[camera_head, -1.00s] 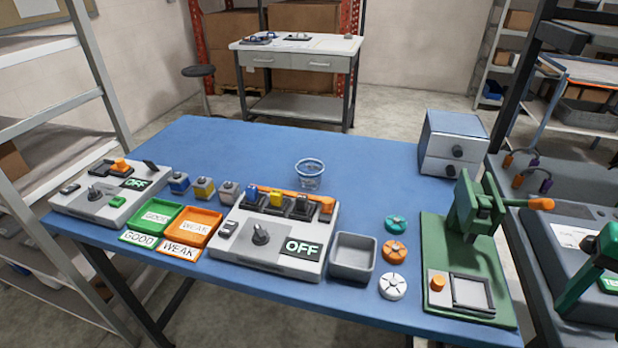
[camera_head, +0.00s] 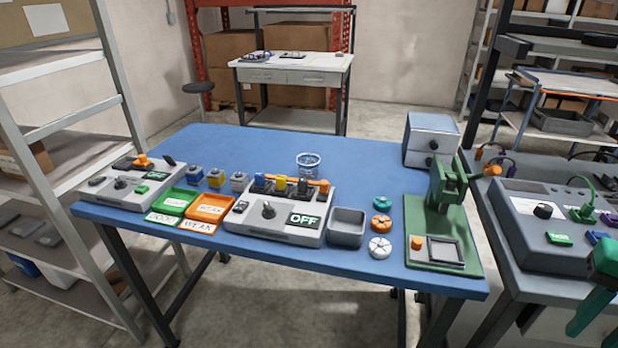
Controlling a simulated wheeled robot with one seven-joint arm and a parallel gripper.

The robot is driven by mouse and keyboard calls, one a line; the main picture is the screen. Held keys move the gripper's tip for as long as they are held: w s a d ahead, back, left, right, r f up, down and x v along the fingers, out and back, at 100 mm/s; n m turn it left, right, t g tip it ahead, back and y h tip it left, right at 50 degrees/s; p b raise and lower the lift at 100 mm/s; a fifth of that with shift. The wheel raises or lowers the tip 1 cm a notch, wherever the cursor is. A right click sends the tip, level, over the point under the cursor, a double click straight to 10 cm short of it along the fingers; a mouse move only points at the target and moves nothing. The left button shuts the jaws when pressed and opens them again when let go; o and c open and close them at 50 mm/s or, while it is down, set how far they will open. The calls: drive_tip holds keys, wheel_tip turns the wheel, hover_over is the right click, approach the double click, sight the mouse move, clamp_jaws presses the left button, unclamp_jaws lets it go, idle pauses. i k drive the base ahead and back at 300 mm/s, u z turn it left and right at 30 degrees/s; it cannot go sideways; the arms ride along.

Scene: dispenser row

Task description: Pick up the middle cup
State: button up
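One clear cup (camera_head: 308,166) with a bluish rim stands upright on the blue table (camera_head: 262,146), behind the larger grey switch box. It looks empty. I see no other cup beside it, so I cannot tell a middle one from a row.
A grey switch box (camera_head: 268,226) marked OFF, a grey square bin (camera_head: 347,228) and round knobs (camera_head: 381,222) line the front. Green and orange trays (camera_head: 208,208) lie left. A green press (camera_head: 450,215) and grey drawer box (camera_head: 432,138) stand right. The table's back left is clear.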

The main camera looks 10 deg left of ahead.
sight(308, 168)
drive_tip(key=z, duration=1.95)
drive_tip(key=k, duration=0.95)
drive_tip(key=u, duration=1.75)
drive_tip(key=i, duration=1)
drive_tip(key=z, duration=0.05)
